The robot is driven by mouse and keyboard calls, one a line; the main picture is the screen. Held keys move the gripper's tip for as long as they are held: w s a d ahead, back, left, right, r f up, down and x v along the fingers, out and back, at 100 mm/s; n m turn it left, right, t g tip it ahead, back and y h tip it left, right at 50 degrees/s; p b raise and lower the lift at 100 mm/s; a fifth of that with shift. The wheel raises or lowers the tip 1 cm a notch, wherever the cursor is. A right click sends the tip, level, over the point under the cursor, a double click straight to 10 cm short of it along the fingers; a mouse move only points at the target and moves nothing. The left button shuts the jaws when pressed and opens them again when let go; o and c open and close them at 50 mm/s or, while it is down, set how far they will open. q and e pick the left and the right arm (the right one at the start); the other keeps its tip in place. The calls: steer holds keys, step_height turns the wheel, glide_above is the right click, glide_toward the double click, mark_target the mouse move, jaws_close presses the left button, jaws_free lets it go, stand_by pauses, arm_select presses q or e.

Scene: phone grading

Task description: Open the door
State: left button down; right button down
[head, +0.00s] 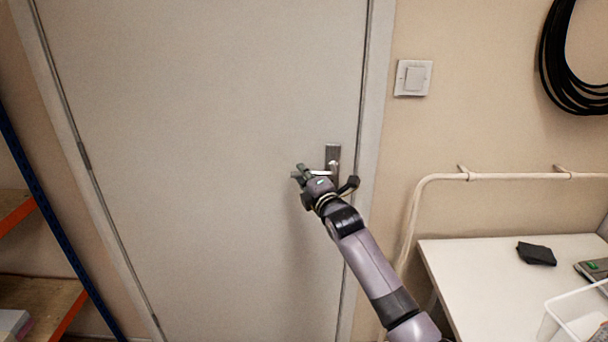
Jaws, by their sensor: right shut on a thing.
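A pale grey door (210,130) fills the left and middle of the head view. It looks closed in its frame. Its lever handle (333,155) is at the right edge of the door, on a dark metal plate, with the lever pointing left. My right gripper (301,175) is at the lever, shut on it, and hides part of it. The lever looks about level. My left gripper is not in view.
A light switch (412,78) is on the wall right of the door. A white table (470,290) with a dark item (536,254) and a white basket (575,315) stands at the lower right. Shelving (40,290) stands at the left. A pipe (500,177) runs along the wall.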

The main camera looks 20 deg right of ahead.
stand_by(0.7)
steer(key=shift+f+n+p, duration=0.2)
steer(key=shift+n+p, duration=0.3)
steer(key=shift+p, duration=0.15)
steer(key=shift+s+d+f+n+g+h+p, duration=0.1)
steer(key=shift+d+f+n+g+h+p, duration=0.25)
steer(key=shift+f+n+p, duration=0.65)
steer(key=shift+s+d+f+n+g+h+p, duration=0.15)
steer(key=shift+f+n+g+p, duration=0.35)
steer(key=shift+n+p, duration=0.5)
steer(key=shift+w+d+f+n+g+h+p, duration=0.1)
steer(key=shift+d+f+n+g+p, duration=0.45)
steer(key=shift+p, duration=0.7)
steer(key=shift+a+f, duration=0.2)
